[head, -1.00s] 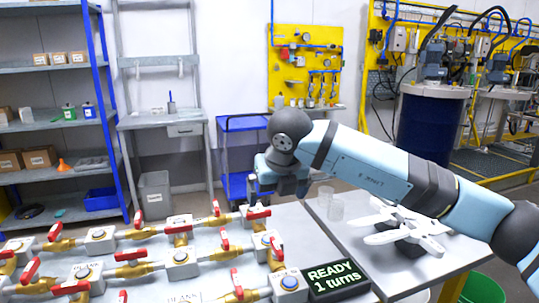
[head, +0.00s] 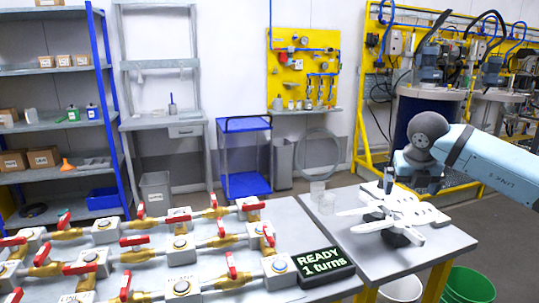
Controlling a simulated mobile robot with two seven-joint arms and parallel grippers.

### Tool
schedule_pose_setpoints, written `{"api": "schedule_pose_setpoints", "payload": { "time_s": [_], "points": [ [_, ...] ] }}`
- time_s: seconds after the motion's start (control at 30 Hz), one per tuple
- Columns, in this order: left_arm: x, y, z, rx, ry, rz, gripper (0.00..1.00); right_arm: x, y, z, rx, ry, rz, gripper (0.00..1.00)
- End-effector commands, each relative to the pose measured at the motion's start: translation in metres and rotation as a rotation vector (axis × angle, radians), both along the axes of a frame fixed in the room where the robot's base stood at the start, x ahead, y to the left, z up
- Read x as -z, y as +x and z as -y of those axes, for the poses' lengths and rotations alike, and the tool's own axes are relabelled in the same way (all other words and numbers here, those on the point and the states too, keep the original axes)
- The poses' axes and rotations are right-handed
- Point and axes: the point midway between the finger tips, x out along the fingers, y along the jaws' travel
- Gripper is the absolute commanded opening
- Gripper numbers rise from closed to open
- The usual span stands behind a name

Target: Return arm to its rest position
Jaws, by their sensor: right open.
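My right arm (head: 500,160) comes in from the right edge, blue and dark grey. My left gripper is out of view.
A table (head: 300,222) on the left bears brass valves with red levers and a black display (head: 324,267) reading "READY 1 turns". A blue cart (head: 245,184) stands behind.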

Motion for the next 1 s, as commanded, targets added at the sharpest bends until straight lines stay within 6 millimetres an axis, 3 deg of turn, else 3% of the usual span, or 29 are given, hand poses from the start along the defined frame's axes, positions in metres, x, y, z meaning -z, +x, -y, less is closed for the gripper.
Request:
{"api": "schedule_pose_setpoints", "payload": {
  "time_s": [0.03,0.1,0.27,0.3,0.57,0.73,1.0],
  "points": [
    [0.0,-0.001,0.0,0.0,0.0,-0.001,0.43,0.0,-0.002,0.024,0.037,-0.005,0.0,1.0],
    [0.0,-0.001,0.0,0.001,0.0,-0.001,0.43,0.0,-0.006,0.052,0.079,-0.012,-0.001,1.0],
    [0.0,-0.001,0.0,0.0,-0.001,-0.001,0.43,0.001,-0.018,0.109,0.163,-0.02,-0.004,1.0],
    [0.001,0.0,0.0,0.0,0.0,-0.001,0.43,0.02,-0.018,0.09,0.111,0.025,-0.026,1.0],
    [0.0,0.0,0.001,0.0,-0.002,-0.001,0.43,0.093,-0.039,0.029,-0.084,0.316,-0.101,1.0],
    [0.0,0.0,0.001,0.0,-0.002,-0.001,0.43,0.142,-0.069,-0.021,-0.188,0.596,-0.138,1.0],
    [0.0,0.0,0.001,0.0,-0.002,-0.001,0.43,0.189,-0.124,-0.081,-0.189,1.108,-0.122,1.0]
  ]
}}
